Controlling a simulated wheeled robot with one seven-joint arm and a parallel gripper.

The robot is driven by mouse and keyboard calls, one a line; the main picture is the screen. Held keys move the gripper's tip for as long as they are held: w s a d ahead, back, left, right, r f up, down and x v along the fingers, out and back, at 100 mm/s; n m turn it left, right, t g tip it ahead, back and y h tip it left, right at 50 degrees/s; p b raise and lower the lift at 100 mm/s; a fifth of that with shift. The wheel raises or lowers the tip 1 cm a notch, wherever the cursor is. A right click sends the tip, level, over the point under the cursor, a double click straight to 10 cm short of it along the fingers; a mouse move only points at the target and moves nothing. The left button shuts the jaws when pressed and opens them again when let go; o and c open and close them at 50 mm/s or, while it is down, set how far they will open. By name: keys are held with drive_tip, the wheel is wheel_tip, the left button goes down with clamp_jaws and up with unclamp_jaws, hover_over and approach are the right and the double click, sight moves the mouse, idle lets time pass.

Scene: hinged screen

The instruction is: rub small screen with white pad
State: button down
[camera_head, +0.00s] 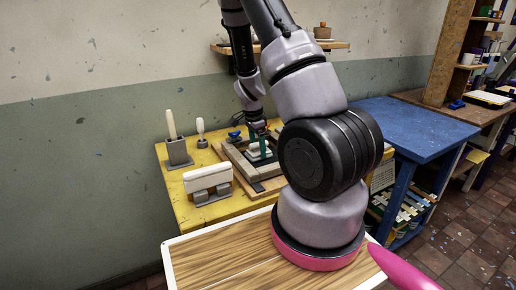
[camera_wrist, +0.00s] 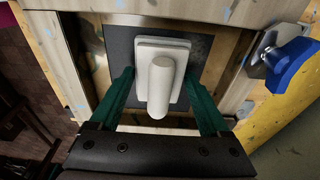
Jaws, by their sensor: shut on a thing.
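The white pad (camera_wrist: 160,82), a pale rectangular block with a rounded upright handle, lies over the dark mesh of the small screen (camera_wrist: 120,52). My gripper (camera_wrist: 158,76) has its green fingers shut on the pad from both sides. In the head view, the screen's wooden frame (camera_head: 236,158) lies on the yellow table, and the pad (camera_head: 258,155) shows in part below my gripper (camera_head: 262,147). The pad looks level on or just above the mesh; its underside contact is hidden.
A blue clamp knob (camera_wrist: 296,62) stands at the frame's edge. On the yellow table (camera_head: 235,209) are a white-bladed tool on grey rests (camera_head: 208,178) and handled tools in a grey holder (camera_head: 178,152). A blue table (camera_head: 415,125) stands to the right.

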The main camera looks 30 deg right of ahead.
drive_tip(key=shift+w, duration=1.35)
drive_tip(key=shift+s, duration=1.4)
drive_tip(key=shift+s+f, duration=0.1)
drive_tip(key=shift+s, duration=1.3)
